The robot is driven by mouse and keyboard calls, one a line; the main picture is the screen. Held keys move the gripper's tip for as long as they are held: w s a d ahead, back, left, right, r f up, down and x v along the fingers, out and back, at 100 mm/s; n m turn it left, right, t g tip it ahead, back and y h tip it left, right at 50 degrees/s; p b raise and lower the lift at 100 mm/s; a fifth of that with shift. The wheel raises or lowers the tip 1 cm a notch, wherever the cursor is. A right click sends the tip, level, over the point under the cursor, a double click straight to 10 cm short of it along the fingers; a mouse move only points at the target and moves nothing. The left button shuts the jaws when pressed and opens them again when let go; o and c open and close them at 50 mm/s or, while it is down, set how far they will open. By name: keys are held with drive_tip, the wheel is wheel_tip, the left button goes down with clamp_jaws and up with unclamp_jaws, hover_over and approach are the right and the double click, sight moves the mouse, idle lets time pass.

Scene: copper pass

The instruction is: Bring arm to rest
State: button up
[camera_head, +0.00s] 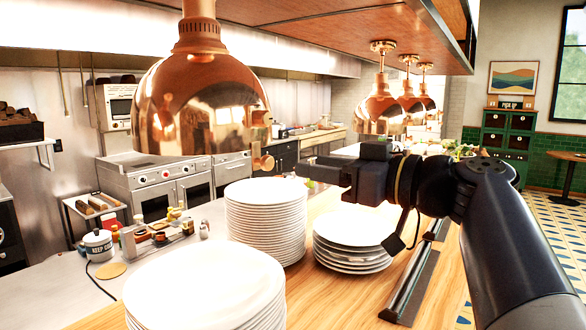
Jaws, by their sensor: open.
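My gripper (318,171) is at the end of my black arm, which reaches in from the lower right. It points left, above the gap between the tall plate stack (266,222) and the lower plate stack (352,240). The jaws are open, and I see nothing held between them. They are seen nearly side-on, close to a small copper knob on the large lamp.
The large copper heat lamp (203,105) hangs close by at left, with smaller copper lamps (383,108) behind. A near plate stack (205,290) stands on the wooden counter (330,300). A dark rail (412,275) lies right of the plates. Ovens (165,188) stand behind.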

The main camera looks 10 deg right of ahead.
sight(271, 163)
drive_tip(key=p+x, duration=0.3)
drive_tip(key=x, duration=0.7)
drive_tip(key=shift+p, duration=0.3)
drive_tip(key=shift+w+a+f, duration=0.1)
drive_tip(key=shift+w+a, duration=0.2)
drive_tip(key=shift+f, duration=0.35)
